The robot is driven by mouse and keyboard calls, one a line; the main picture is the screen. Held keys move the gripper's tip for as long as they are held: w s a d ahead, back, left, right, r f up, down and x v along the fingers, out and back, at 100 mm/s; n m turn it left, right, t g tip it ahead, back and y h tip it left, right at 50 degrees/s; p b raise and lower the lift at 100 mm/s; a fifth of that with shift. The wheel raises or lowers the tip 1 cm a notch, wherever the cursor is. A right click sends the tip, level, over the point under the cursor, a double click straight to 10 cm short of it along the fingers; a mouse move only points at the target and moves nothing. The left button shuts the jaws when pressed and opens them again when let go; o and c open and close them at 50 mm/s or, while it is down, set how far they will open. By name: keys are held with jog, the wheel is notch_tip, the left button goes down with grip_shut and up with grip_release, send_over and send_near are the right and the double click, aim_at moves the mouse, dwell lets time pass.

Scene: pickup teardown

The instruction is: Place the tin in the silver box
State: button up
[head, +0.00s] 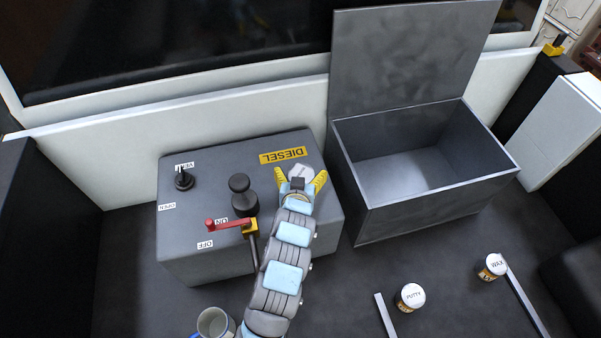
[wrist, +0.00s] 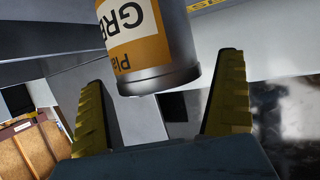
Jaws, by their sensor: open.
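A tin with an orange and white label reading "GRE" (wrist: 148,42) fills the upper middle of the wrist view. In the head view its pale top (head: 301,171) shows at the far edge of the grey DIESEL tank. My gripper (head: 300,182) is open, with its yellow fingers on either side of the tin's near edge. In the wrist view the gripper (wrist: 163,100) shows a gap between each finger and the tin. The silver box (head: 440,192) stands to the right, its lid raised and its visible inside empty.
Tins marked PUTTY (head: 410,297) and WAX (head: 492,266) stand on the dark floor in front of the box. The DIESEL tank (head: 180,240) carries a red lever (head: 228,223) and black knobs left of my arm. A blue-grey mug (head: 213,323) is at the bottom.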

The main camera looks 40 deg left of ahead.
jog(key=p+v, duration=0.6)
jog(key=v, duration=0.6)
dwell(0.3)
jog(key=shift+w, duration=0.1)
